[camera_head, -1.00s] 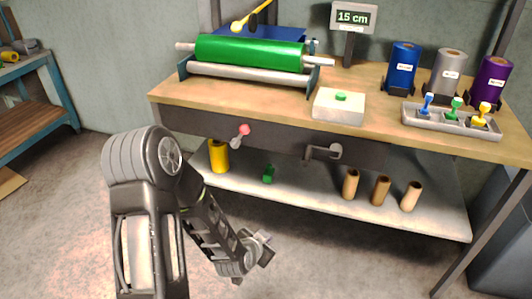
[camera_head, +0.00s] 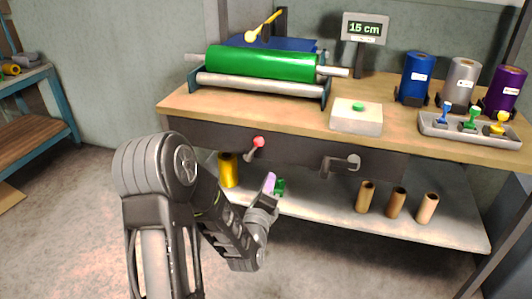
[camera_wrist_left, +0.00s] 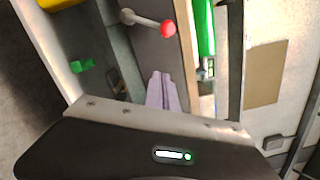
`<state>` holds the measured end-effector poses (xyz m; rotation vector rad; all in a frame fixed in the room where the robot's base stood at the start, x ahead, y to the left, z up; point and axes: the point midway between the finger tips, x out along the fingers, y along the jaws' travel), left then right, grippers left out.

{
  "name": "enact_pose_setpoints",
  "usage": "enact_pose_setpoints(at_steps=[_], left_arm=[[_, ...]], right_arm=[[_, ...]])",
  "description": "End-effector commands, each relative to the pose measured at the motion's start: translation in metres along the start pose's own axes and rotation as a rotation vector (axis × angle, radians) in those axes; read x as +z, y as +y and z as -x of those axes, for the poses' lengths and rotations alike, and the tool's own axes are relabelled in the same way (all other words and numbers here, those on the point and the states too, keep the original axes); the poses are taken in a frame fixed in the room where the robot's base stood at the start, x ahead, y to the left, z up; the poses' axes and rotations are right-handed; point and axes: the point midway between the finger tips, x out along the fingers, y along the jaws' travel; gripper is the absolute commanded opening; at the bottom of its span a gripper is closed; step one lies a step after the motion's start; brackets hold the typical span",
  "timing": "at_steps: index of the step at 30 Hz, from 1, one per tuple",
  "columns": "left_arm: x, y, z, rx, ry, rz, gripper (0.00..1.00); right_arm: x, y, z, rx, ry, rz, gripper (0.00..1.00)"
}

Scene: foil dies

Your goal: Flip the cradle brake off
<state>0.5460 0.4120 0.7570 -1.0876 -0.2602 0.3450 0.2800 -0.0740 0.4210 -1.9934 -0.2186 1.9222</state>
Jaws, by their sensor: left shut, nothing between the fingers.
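The brake lever (camera_head: 254,148), a short grey arm with a red ball knob, sticks out from the dark front panel of the bench, below the green roll (camera_head: 262,63) in its cradle. It also shows in the left wrist view (camera_wrist_left: 150,22), its knob near the top centre. My left gripper (camera_head: 270,182) is shut and empty, below and slightly right of the lever in the head view, apart from it. Its pale purple fingertips (camera_wrist_left: 161,88) point up toward the lever in the left wrist view. My right gripper is not in view.
A grey crank handle (camera_head: 342,163) protrudes from the panel right of the lever. A yellow cylinder (camera_head: 228,170), a small green object (camera_head: 280,187) and brown tubes (camera_head: 396,202) stand on the lower shelf. A white box with a green button (camera_head: 357,116) sits on the bench top.

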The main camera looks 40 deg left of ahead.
Motion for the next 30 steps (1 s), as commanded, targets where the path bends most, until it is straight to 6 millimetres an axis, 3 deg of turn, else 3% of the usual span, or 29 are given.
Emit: enact_pose_setpoints(at_steps=[11,14,26,30], left_arm=[[0.001,-0.002,-0.012,0.002,0.001,0.002,0.0],[0.002,-0.004,-0.024,0.003,0.001,0.003,0.0],[0.001,0.001,-0.102,0.001,-0.002,0.003,0.0],[0.024,0.0,-0.106,0.002,-0.003,0.002,0.0]], right_arm=[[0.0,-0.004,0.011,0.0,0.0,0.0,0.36],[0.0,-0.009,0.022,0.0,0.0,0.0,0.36],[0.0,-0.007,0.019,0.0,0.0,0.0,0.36],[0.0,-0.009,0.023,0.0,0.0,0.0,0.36]])
